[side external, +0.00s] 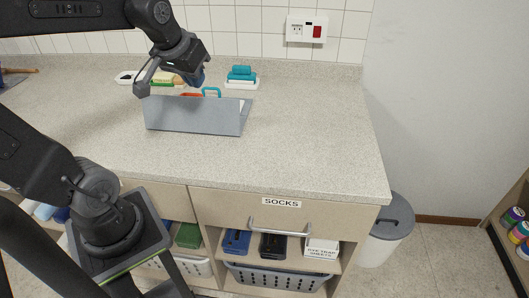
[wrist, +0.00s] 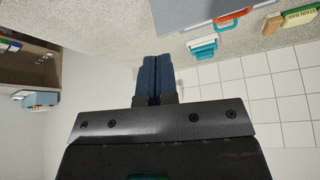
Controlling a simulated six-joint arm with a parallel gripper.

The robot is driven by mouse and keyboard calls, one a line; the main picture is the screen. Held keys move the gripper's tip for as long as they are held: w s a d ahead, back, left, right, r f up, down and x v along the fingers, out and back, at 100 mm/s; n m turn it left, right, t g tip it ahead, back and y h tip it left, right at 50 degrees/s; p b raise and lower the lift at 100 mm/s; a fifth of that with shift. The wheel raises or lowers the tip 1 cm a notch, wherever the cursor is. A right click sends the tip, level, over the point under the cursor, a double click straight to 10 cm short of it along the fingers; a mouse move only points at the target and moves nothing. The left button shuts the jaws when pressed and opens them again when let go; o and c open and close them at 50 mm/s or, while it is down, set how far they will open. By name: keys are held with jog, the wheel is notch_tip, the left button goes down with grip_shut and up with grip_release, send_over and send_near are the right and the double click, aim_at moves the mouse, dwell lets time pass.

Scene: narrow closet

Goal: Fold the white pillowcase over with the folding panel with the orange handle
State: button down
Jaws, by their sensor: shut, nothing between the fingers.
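A grey folding board (side external: 195,115) stands on the counter, its near face hiding what lies behind it. An orange handle (side external: 191,95) shows just above its back edge, beside a teal handle (side external: 211,91). In the wrist view the orange handle (wrist: 233,16) sits at the edge of the grey board (wrist: 190,10). My gripper (side external: 200,80) is above and behind the board, near the handles but apart from them as far as I can tell. In the wrist view its blue fingers (wrist: 157,62) are shut together and empty.
A teal brush-like item (side external: 241,74) on a white dish stands behind the board at the right. A yellow and green box (side external: 162,78) and a white dish (side external: 126,77) lie behind it at the left. The counter (side external: 315,135) is clear to the right. The tiled wall is close behind.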

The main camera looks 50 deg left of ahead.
jog(key=s+d+f+m+h, duration=0.25)
jog(key=s+d+m, duration=0.35)
jog(key=d, duration=0.6)
jog(key=n+y, duration=0.5)
jog(key=n, duration=0.5)
send_near(192, 94)
jog(key=x, duration=0.5)
jog(key=shift+w+a+f, duration=0.1)
jog(key=shift+w+a, duration=0.1)
jog(key=shift+w+a+f, duration=0.3)
jog(key=shift+w+f, duration=0.05)
jog(key=shift+f, duration=0.1)
jog(key=shift+w+a+f+g+h, duration=0.55)
jog(key=shift+a+g, duration=0.05)
